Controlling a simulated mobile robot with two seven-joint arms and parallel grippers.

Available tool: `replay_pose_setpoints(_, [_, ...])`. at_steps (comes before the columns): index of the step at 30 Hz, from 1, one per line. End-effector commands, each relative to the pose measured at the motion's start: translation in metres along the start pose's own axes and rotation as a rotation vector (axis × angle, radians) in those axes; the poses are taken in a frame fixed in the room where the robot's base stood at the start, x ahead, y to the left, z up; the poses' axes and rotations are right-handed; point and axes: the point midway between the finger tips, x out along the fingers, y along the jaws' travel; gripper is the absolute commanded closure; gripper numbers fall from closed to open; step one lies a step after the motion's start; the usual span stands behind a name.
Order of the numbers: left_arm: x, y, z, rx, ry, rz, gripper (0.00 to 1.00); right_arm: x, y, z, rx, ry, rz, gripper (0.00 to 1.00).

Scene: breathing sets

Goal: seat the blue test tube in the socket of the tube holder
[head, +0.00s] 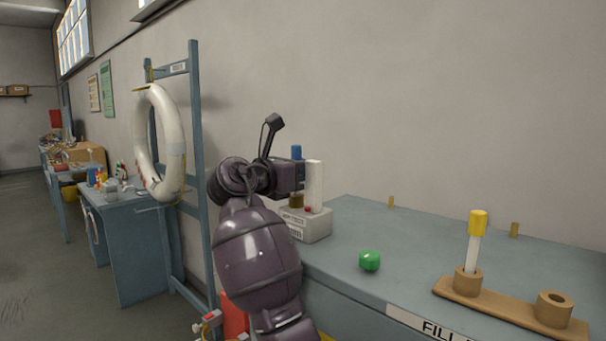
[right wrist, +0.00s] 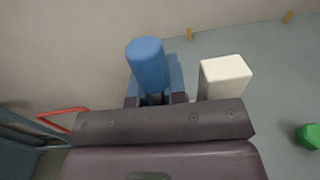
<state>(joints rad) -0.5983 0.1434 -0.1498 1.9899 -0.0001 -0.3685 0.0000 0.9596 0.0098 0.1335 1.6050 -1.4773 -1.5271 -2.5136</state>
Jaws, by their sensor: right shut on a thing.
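The blue test tube (head: 297,152) is held upright between the jaws of my right gripper (head: 294,178). Its blue top (right wrist: 147,62) shows between the fingers in the right wrist view, and the gripper hides most of the tube. It is over the grey tester box (head: 307,228), beside a white post (head: 315,183). A brown piece shows just under the gripper; I cannot tell whether the tube touches it. The wooden tube holder (head: 505,306) lies far to the right, with a yellow-capped tube (head: 476,232) in its left socket and an open right socket (head: 555,301). My left gripper is not in view.
A green block (head: 369,260) sits on the blue-grey bench (head: 408,243) between the tester box and the tube holder. Small brown pegs stand along the back edge near the wall. A blue frame with a white ring (head: 160,145) stands to the left.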

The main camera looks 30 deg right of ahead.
Motion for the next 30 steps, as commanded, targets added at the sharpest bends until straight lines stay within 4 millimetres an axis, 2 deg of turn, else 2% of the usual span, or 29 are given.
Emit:
replay_pose_setpoints(2, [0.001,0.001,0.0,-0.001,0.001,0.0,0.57,0.0,0.0,-0.007,0.0,0.0,0.0,1.0])
replay_pose_setpoints(8, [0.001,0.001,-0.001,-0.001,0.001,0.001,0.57,0.0,0.0,-0.007,0.002,0.0,0.0,1.0])
replay_pose_setpoints(9, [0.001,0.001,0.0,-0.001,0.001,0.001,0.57,0.0,0.0,-0.007,0.002,0.0,0.0,0.82])
replay_pose_setpoints(10, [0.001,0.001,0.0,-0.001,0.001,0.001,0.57,0.0,0.0,-0.007,0.002,0.0,-0.001,0.77])
replay_pose_setpoints(20, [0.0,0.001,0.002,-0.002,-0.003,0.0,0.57,-0.002,0.0,-0.007,0.001,0.0,0.0,0.77])
replay_pose_setpoints(25, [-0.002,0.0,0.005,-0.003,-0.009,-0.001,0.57,-0.019,0.0,-0.007,0.002,0.002,0.002,0.77])
replay_pose_setpoints(30, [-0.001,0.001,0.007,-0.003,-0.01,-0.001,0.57,-0.051,0.0,-0.007,0.002,0.002,0.003,0.77])
